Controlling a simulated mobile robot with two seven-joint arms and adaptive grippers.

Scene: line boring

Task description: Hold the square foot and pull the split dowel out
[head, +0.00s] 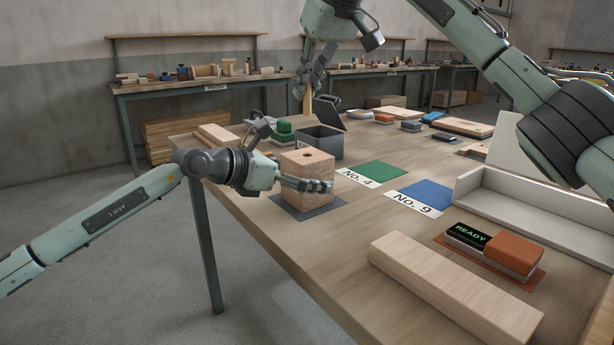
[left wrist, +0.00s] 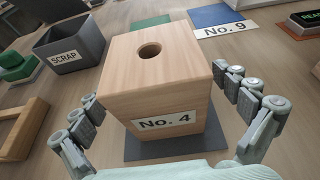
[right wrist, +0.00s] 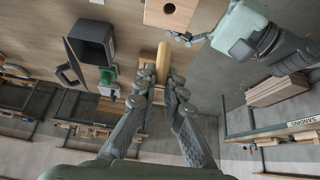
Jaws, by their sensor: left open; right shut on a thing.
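The square foot, a pale wooden block (head: 307,185) labelled No. 4, stands upright on a dark grey mat (head: 283,203). Its top has an empty-looking round hole, clear in the left wrist view (left wrist: 150,75). My left gripper (head: 318,186) is open, with fingers on either side of the block; in the left wrist view (left wrist: 162,90) gaps show between fingers and wood. My right gripper (head: 310,88) is shut on the wooden dowel (head: 307,104), holding it in the air beyond the block. The dowel also shows in the right wrist view (right wrist: 163,58). Its split cannot be made out.
A grey SCRAP bin (head: 322,143) with a raised lid stands behind the block. A green mat (head: 374,173) and a blue mat (head: 428,194) lie to the right. A READY device (head: 490,250), a long wooden bar (head: 450,290) and a white tray (head: 540,220) occupy the right side.

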